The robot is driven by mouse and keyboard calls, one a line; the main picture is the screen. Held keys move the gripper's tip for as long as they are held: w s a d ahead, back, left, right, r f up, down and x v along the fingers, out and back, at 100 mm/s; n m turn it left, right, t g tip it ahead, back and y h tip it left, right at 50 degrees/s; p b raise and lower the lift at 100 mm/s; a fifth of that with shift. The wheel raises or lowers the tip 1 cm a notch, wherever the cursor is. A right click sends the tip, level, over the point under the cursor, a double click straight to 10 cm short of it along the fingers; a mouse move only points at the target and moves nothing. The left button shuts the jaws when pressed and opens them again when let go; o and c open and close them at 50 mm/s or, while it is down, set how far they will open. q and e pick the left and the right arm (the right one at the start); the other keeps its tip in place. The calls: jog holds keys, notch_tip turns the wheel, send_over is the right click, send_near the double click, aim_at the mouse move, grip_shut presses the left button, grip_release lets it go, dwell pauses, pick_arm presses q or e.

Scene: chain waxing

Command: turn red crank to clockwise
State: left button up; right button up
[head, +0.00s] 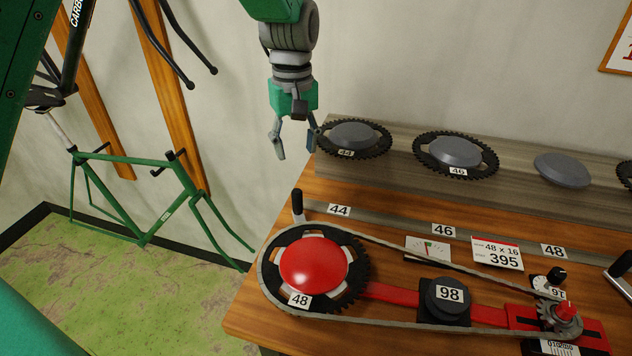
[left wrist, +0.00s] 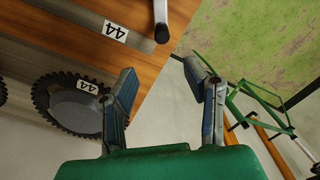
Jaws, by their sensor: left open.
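A large red round hub (head: 314,266) sits in the black chainring marked 48 (head: 356,290) on the wooden bench. A short black-topped handle (head: 298,206) stands upright at the chainring's back left edge. In the left wrist view a grey bar with a black end (left wrist: 161,32) shows at the top; I cannot tell if it is the same handle. My left gripper (head: 297,146) hangs open and empty, pointing down, above and behind the handle and apart from it. Its two spread fingers also show in the left wrist view (left wrist: 160,72). My right gripper is not in view.
A chain (head: 420,327) runs from the chainring to a small sprocket (head: 561,319) at right. A black block marked 98 (head: 443,302) stands between them. Spare chainrings 44 (head: 377,141) and 46 (head: 427,150) lie on the rear ledge. A green bicycle frame (head: 140,236) stands left.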

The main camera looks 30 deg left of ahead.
aim_at(297, 191)
pick_arm(q)
jog(key=shift+s+d+f, duration=0.3)
jog(key=shift+s+f, duration=0.35)
jog(key=shift+f, duration=0.25)
jog(key=f, duration=1)
jog(key=shift+w+a+f, duration=0.2)
jog(key=shift+a+f, duration=0.15)
jog(key=shift+w+d+f, duration=0.1)
jog(key=shift+d+f, duration=0.1)
jog(key=shift+f, duration=0.15)
grip_shut()
